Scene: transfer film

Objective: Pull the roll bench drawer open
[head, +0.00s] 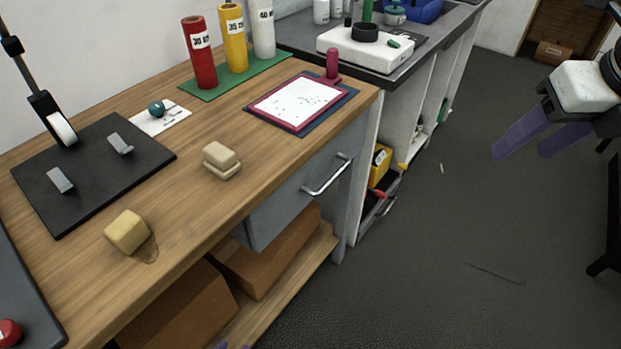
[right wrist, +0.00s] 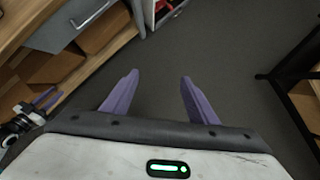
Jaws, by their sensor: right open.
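The roll bench drawer (head: 283,207) is a grey-blue front under the wooden bench top, and it looks closed. Its silver bar handle (head: 327,175) runs along the front near the top. In the right wrist view the drawer front (right wrist: 62,24) and its handle (right wrist: 91,14) show at the upper left. My right gripper (head: 521,148) has purple fingers, is open and empty, and hangs over the floor well to the right of the handle. My left gripper (right wrist: 47,99) shows its purple fingers apart in the right wrist view; only its tips reach the head view's bottom edge.
The bench top (head: 190,205) carries red, yellow and white rolls (head: 233,48), a clipboard (head: 302,101), a black mat (head: 95,165) and sponge-like blocks. Cardboard boxes (head: 270,255) sit on the lower shelf. A dark frame stands at right.

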